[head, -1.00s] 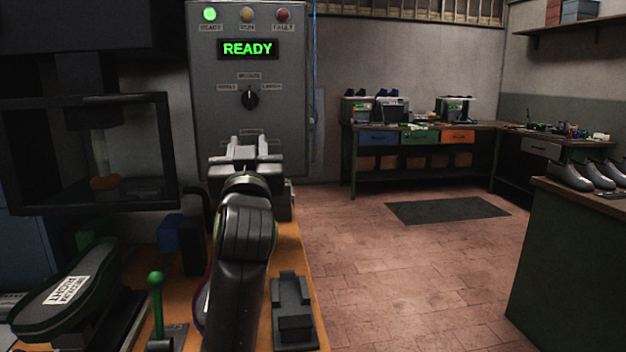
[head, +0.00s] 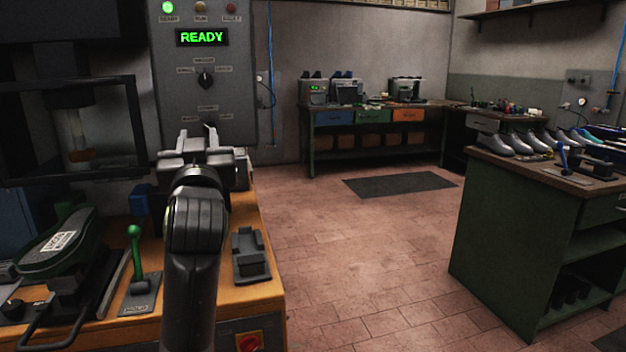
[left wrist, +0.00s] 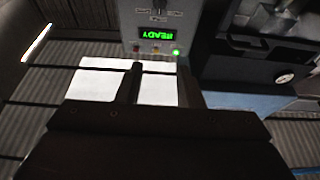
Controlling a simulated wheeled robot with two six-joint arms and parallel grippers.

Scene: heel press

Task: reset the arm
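My left arm rises from the bottom of the head view, and its left gripper (head: 198,138) is up in front of the grey control panel (head: 205,110). Its two fingers stand apart with nothing between them. The left wrist view also shows the left gripper (left wrist: 160,78) with its fingers apart and empty; the panel's READY display appears upside down beyond them. In the head view the panel reads READY with the green lamp (head: 167,8) lit. My right arm and gripper are not in view.
A press frame (head: 140,130), a dark shoe-shaped piece (head: 62,245) and a green-knobbed lever (head: 135,255) are at left. A black holder (head: 250,256) sits on the orange-topped bench. A green bench (head: 510,240) with shoes stands at right. Open tiled floor (head: 350,250) lies between.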

